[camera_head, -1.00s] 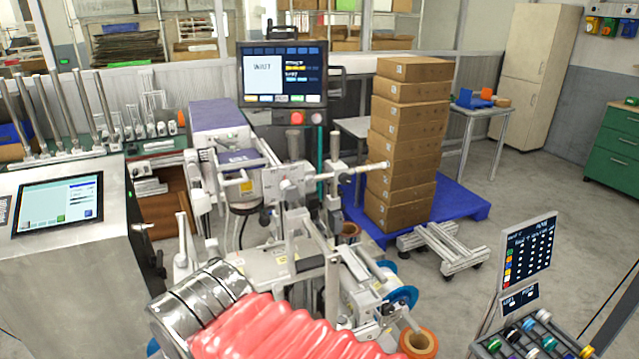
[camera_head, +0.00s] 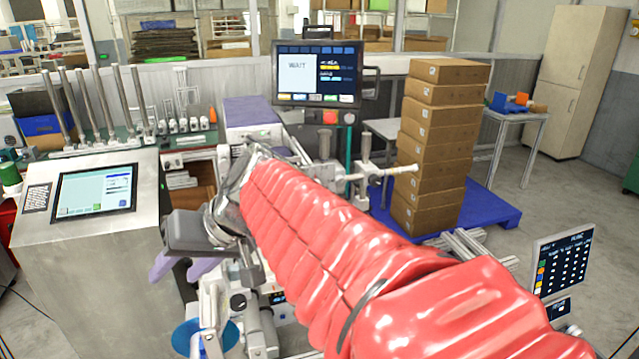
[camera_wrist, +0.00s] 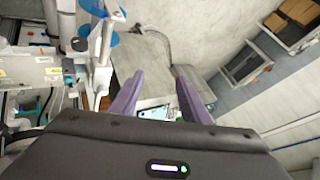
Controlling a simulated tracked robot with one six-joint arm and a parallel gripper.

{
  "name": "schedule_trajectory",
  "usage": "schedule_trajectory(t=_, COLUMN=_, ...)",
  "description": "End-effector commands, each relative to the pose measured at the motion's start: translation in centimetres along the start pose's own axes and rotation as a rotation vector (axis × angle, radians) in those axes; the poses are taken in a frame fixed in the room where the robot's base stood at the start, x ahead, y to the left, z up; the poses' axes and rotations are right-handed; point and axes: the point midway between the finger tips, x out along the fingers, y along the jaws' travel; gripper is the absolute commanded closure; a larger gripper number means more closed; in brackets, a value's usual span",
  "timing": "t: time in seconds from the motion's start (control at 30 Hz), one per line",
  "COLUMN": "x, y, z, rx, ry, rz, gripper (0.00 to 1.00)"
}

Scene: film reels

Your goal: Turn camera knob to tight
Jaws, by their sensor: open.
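My gripper (camera_head: 176,268) has purple fingers and hangs left of the printing machine (camera_head: 262,335), beside the steel cabinet. In the wrist view my gripper (camera_wrist: 158,74) is open, with nothing between its fingers. A small dark round knob (camera_head: 238,301) shows on the machine's lower front in the head view, apart from the fingers. I cannot tell whether it is the camera knob. My red-sleeved arm hides much of the machine's middle and right. In the wrist view the machine's white post (camera_wrist: 103,70) stands left of the fingers.
A steel cabinet with a tablet screen (camera_head: 92,191) stands at the left. A blue reel (camera_head: 190,338) sits low on the machine. A monitor (camera_head: 316,74) reads WAIT behind it. Stacked cartons (camera_head: 437,140) stand on a blue pallet (camera_head: 493,205) at the right.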

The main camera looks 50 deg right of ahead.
Motion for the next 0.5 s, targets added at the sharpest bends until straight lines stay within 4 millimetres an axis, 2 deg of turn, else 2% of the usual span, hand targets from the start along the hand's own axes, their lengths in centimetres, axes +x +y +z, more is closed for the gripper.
schedule_trajectory(t=0.03, x=-0.3, y=0.5, z=-2.2, rx=0.039, ry=0.033, rz=-0.029, gripper=0.58)
schedule_trajectory(t=0.27, x=-3.5, y=3.1, z=-12.4, rx=0.165, ry=0.235, rz=-0.182, gripper=0.58)
schedule_trajectory(t=0.4, x=-6.7, y=6.4, z=-18.4, rx=0.221, ry=0.390, rz=-0.253, gripper=0.58)
schedule_trajectory(t=0.5, x=-9.4, y=9.5, z=-21.6, rx=0.246, ry=0.498, rz=-0.278, gripper=0.58)
